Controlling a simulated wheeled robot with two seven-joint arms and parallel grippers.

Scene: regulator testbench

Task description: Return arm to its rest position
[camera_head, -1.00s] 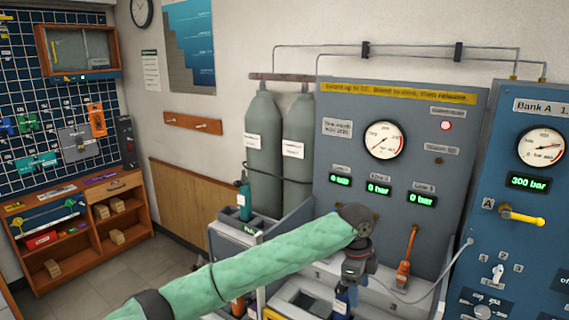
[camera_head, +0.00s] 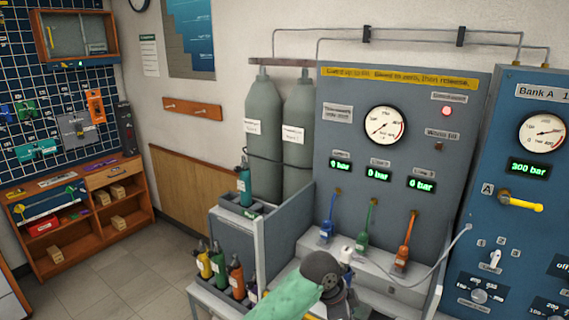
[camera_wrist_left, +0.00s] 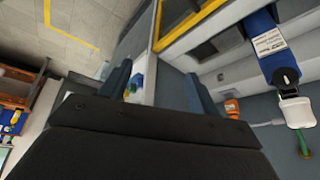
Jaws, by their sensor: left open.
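My left arm (camera_head: 287,297), in a green sleeve with a dark wrist, comes in low at the bottom middle of the head view. Its gripper is largely hidden behind the wrist and the frame edge there. In the left wrist view the two fingers of my left gripper (camera_wrist_left: 160,90) stand apart with nothing held between them. A blue bottle with a white cap (camera_wrist_left: 270,48) is to the right of the fingers, apart from them. A white top (camera_head: 347,253) shows just behind my wrist in the head view. My right gripper is in neither view.
The grey panel (camera_head: 345,210) has blue, green and orange connectors hanging below its displays. A rack (camera_head: 218,290) of several coloured bottles stands left of my wrist. The Bank A panel (camera_head: 520,230) is at the right. Open floor (camera_head: 165,275) lies at the left.

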